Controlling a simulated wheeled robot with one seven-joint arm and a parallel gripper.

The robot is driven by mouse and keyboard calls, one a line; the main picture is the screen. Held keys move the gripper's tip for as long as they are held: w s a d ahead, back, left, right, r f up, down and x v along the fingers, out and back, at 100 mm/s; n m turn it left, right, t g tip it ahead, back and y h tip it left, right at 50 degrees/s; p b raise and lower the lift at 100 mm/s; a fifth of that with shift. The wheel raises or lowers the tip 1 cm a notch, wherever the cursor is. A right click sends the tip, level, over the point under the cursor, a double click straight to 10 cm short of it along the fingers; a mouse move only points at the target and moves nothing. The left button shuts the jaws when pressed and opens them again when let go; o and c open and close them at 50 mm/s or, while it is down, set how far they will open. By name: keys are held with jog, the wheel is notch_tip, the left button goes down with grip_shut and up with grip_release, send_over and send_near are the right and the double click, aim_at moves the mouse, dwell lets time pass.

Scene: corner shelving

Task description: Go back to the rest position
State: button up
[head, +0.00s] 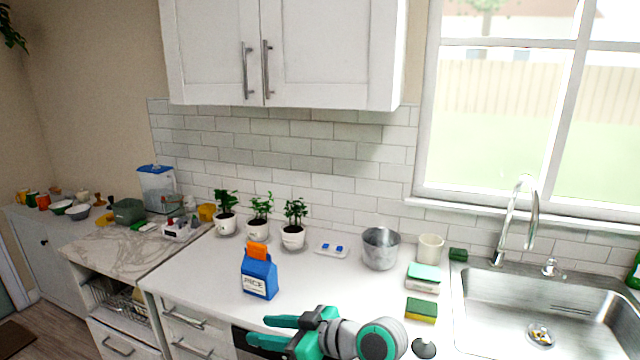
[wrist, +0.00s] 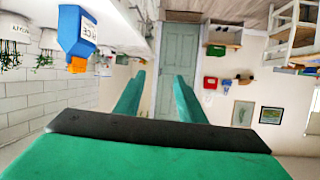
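My gripper (head: 262,331) is over the front edge of the white counter (head: 205,270), with its green fingers pointing left. The fingers are apart with nothing between them, and the wrist view also shows my gripper (wrist: 158,92) open and empty. In the head view, the blue rice carton (head: 259,276) with an orange top stands upright on the counter, behind the fingers and apart from them. The wrist view is upside down and shows the carton (wrist: 75,33) at the upper left.
Several potted plants (head: 293,237) line the tiled wall. A metal pot (head: 380,250), a white cup (head: 430,248), and sponges (head: 421,309) stand right of the carton, near the sink (head: 480,300). Upper cabinets (head: 290,50) hang above. The counter left of the carton is clear.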

notch_tip(320, 180, down, 9)
jog(key=a+m+t, duration=0.1)
jog(key=m+t, duration=0.2)
jog(key=m, duration=0.2)
jog(key=s+d+f+m+t+h, duration=0.2)
jog(key=s+d+f+m+h, duration=0.15)
jog(key=s+f, duration=0.45)
jog(key=s+d+f+m+t+h, duration=0.2)
jog(key=s+f+m+h, duration=0.3)
jog(key=f, duration=0.6)
jog(key=s+d+f+t+h, duration=0.1)
jog(key=s+d+h, duration=0.1)
jog(key=s, duration=0.6)
jog(key=s+d+f+h, duration=0.1)
jog(key=s+d+h, duration=0.15)
jog(key=s, duration=0.55)
jog(key=s+d+r, duration=0.1)
jog(key=s+r, duration=0.2)
jog(key=s, duration=0.3)
jog(key=s+r+n+t, duration=0.1)
jog(key=s+r, duration=0.3)
jog(key=s, duration=0.2)
jog(key=shift+s+d, duration=0.35)
